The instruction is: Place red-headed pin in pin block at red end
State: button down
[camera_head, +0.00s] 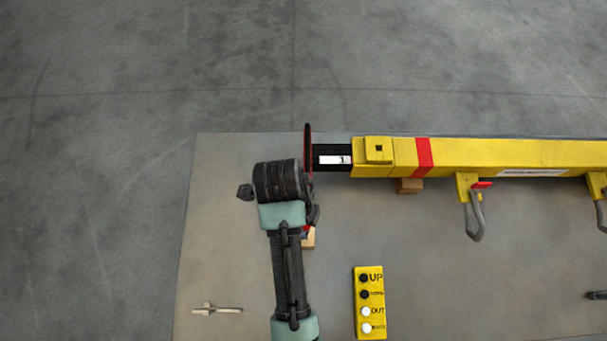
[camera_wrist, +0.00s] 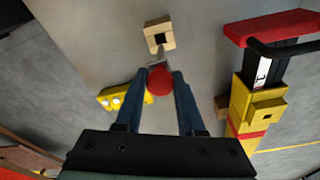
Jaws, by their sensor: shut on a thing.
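My gripper (camera_wrist: 158,76) is shut on the red-headed pin (camera_wrist: 159,82), with the round red head between the two dark fingers in the wrist view. The pin's grey shaft points away from me toward the wooden pin block (camera_wrist: 168,40), which has a dark square hole on top. The shaft's tip appears near the block's near edge; I cannot tell whether they touch. In the head view the pin block (camera_head: 309,241) is partly hidden behind my arm, with a bit of red beside it. My fingers are mostly hidden there.
A yellow beam (camera_head: 480,153) with a red band and red end plate (camera_head: 307,140) lies at the back right. A yellow button box (camera_head: 368,300) stands at the front. A loose metal piece (camera_head: 217,309) lies at the front left.

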notch_tip(320, 180, down, 10)
jog(key=shift+r+p, duration=0.1)
jog(key=shift+p, duration=0.3)
jog(key=shift+f, duration=0.2)
jog(key=c, duration=0.5)
grip_release()
jog(key=shift+r, duration=0.15)
